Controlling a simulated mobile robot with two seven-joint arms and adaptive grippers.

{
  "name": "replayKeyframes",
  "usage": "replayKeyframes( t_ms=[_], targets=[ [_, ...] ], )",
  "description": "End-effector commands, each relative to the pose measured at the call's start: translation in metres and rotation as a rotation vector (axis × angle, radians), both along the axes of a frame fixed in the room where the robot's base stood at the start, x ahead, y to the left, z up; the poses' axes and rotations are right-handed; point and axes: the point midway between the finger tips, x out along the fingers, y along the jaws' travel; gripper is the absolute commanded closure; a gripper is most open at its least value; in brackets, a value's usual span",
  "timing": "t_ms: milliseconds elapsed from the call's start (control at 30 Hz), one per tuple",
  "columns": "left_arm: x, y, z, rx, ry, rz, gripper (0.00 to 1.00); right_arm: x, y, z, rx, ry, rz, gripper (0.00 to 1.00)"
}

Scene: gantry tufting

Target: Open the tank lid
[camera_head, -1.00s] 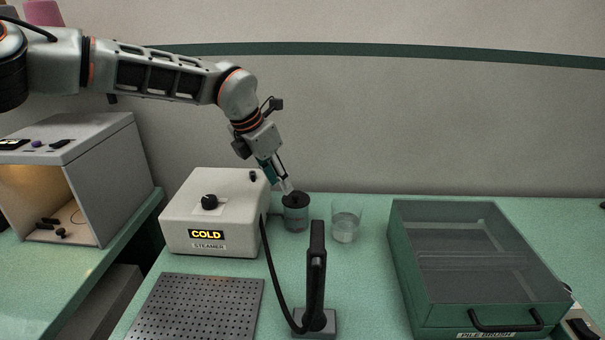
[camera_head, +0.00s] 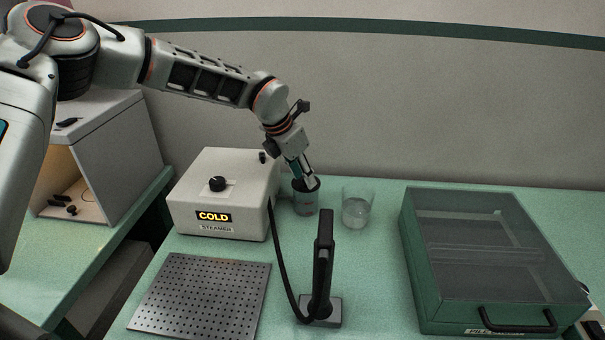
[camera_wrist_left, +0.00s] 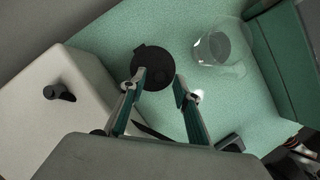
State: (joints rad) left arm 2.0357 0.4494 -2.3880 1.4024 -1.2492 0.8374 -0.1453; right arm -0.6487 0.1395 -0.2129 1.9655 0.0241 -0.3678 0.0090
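The tank (camera_head: 305,203) is a small clear container with a dark round lid, standing beside the white steamer (camera_head: 222,190) marked COLD. In the wrist view the lid (camera_wrist_left: 156,73) is a black disc with a small tab at its upper left edge. It looks closed, though my fingers partly cover it in the head view. My left gripper (camera_head: 307,182) is at the lid from above. My right gripper is not in view.
A glass cup (camera_head: 357,207) stands just right of the tank. A black upright wand (camera_head: 323,265) with a hose is in front. A perforated plate (camera_head: 200,292) lies front left, a green lidded box (camera_head: 480,255) stands right, and an open-fronted box (camera_head: 105,160) stands left.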

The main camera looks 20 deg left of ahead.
Motion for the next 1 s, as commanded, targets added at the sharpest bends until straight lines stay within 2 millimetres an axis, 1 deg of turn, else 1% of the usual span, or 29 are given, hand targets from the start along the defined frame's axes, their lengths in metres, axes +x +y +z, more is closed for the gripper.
replayKeyframes(
  t_ms=[200, 233, 333, 533, 667, 767, 833, 900, 1000],
  targets=[
    [0.000, 0.000, 0.000, 0.000, 0.000, 0.000, 0.69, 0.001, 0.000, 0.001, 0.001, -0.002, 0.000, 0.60],
    [0.000, 0.000, 0.000, 0.000, 0.000, 0.000, 0.74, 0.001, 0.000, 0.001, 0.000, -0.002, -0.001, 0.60],
    [0.000, 0.000, 0.000, 0.000, 0.000, 0.000, 1.00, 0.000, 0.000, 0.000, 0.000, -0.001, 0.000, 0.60],
    [0.001, 0.000, 0.000, 0.000, 0.001, 0.001, 1.00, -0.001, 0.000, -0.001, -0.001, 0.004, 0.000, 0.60],
    [0.003, 0.001, 0.005, -0.002, 0.023, 0.004, 1.00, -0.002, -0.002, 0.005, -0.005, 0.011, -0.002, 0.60],
    [0.006, 0.002, 0.009, -0.008, 0.062, 0.005, 1.00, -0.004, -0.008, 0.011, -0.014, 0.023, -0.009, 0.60],
    [0.009, 0.002, 0.011, -0.015, 0.095, 0.006, 1.00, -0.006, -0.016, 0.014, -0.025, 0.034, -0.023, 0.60],
    [0.011, 0.003, 0.012, -0.021, 0.127, 0.006, 1.00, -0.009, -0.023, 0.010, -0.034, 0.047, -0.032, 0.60],
    [0.014, 0.004, 0.012, -0.027, 0.168, 0.007, 1.00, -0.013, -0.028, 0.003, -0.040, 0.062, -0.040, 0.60]
  ],
)
